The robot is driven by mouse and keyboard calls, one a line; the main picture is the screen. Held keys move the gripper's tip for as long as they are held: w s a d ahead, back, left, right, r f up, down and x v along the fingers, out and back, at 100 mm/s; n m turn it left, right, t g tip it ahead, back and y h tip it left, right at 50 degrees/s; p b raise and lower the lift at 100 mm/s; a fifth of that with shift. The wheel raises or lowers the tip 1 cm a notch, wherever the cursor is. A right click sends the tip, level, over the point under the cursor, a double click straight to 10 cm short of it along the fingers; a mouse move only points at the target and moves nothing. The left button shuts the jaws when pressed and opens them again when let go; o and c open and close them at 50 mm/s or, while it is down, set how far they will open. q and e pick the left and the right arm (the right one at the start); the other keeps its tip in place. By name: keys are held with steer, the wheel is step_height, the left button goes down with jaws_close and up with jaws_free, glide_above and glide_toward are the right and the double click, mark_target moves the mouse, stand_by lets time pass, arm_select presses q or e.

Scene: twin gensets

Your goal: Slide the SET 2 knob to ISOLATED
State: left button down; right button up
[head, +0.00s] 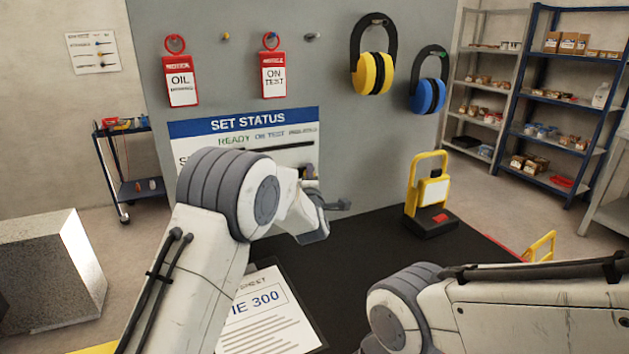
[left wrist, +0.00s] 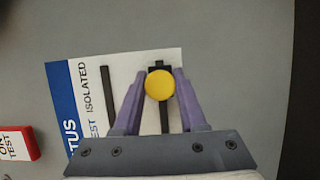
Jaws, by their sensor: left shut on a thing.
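The SET STATUS board (head: 292,118) is on the grey panel, with READY, ON TEST and ISOLATED columns from left to right. My left arm covers much of its lower part. In the left wrist view the board (left wrist: 128,62) appears turned on its side, ISOLATED uppermost. A round yellow knob (left wrist: 159,88) sits on the right-hand dark slot, near its upper end, level with the word ISOLATED. My left gripper (left wrist: 159,78) is shut on the knob, a purple finger on each side. The SET 2 label is hidden. My right gripper is out of view.
Red tags (head: 180,82) and (head: 273,76), plus yellow (head: 373,74) and blue (head: 428,96) ear defenders, hang on the panel. A yellow-handled device (head: 430,222) stands on the dark bench. A printed sheet (head: 268,325) lies in front.

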arm_select(q)
steer(key=shift+d, duration=0.25)
steer(key=shift+c, duration=2.3)
jaws_free()
steer(key=shift+w+d, duration=0.1)
steer(key=shift+s, duration=0.35)
steer(key=s+b, duration=0.2)
steer(key=s, duration=0.7)
steer(key=shift+s+d, duration=0.25)
steer(key=shift+s, duration=0.15)
